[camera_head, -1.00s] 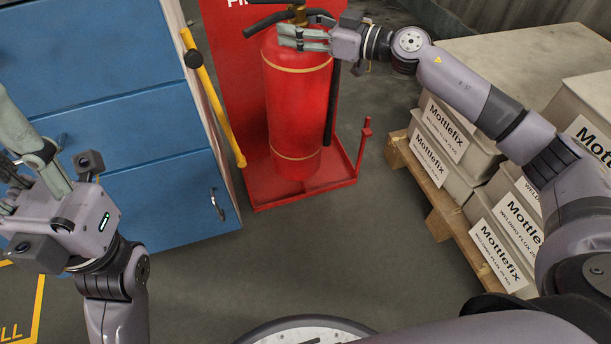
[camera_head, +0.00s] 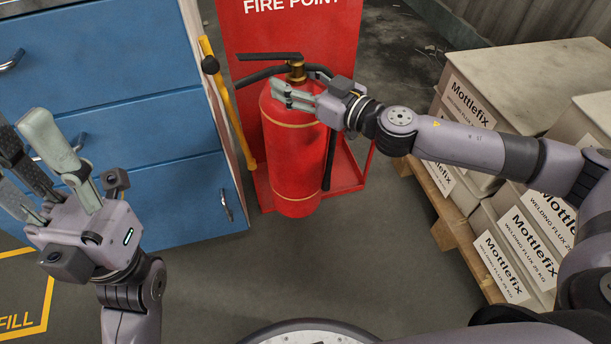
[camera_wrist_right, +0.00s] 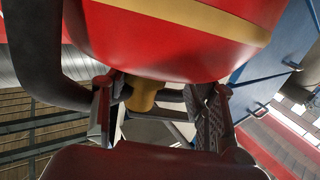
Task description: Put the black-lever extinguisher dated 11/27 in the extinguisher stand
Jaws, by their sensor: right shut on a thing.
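A red fire extinguisher (camera_head: 292,160) with a black lever (camera_head: 268,57), brass valve (camera_head: 296,72) and two yellow bands is upright at the red extinguisher stand (camera_head: 345,176). Its bottom overlaps the stand's front edge in the picture; I cannot tell whether it rests or hangs. My right gripper (camera_head: 284,94) is shut on it near the neck, coming from the right. In the right wrist view its red body (camera_wrist_right: 170,45) fills the top and the brass neck (camera_wrist_right: 143,95) lies between the jaws (camera_wrist_right: 160,112). No date is legible. My left gripper (camera_head: 20,150) is open and empty at far left.
A blue drawer cabinet (camera_head: 120,110) stands left of the stand, with a yellow bar (camera_head: 228,105) between them. A red "FIRE POINT" panel (camera_head: 290,30) rises behind. Mottlefix boxes (camera_head: 510,250) on a wooden pallet (camera_head: 455,232) stand right. The floor in front is clear.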

